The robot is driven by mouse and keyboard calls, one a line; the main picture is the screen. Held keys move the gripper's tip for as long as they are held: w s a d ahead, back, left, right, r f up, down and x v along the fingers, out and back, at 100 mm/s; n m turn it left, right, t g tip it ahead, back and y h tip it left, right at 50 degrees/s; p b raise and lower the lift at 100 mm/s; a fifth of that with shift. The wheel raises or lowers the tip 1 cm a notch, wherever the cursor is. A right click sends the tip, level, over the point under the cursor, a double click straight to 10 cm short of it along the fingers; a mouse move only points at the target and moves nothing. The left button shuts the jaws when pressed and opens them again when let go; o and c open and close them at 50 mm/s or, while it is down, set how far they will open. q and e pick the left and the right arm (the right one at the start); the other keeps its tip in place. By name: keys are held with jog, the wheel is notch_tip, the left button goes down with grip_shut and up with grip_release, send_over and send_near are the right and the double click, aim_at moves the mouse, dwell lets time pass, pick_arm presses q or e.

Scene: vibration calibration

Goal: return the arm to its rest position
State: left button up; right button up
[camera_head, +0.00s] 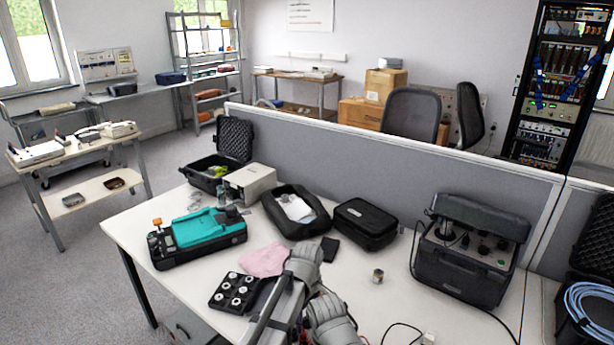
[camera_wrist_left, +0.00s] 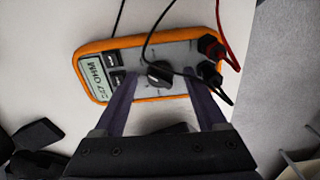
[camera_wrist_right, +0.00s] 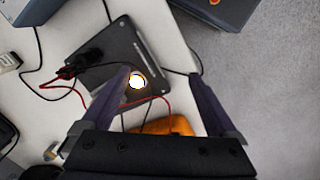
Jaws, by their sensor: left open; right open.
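The grey links of my arms (camera_head: 303,270) show at the bottom centre of the head view, over the front of the white desk (camera_head: 215,295). My left gripper (camera_wrist_left: 163,88) is open and empty in the left wrist view. Its fingers point at an orange-rimmed multimeter (camera_wrist_left: 158,52) with a display, a dial and plugged leads; whether they touch it I cannot tell. My right gripper (camera_wrist_right: 162,82) is open and empty in the right wrist view. Its left fingertip shows beside a bright round light (camera_wrist_right: 137,81) on a dark box (camera_wrist_right: 112,55).
On the desk are a teal device (camera_head: 208,228), a black tray of round parts (camera_head: 235,292), a pink cloth (camera_head: 263,260), a black case (camera_head: 365,222) and a large black unit (camera_head: 470,255). Red and black leads cross the right wrist view. A grey partition (camera_head: 400,165) stands behind.

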pick_arm(q)
jog(key=shift+r+p, duration=3.2)
pick_arm(e)
notch_tip(320, 180, up, 6)
jog(key=shift+r, duration=0.2)
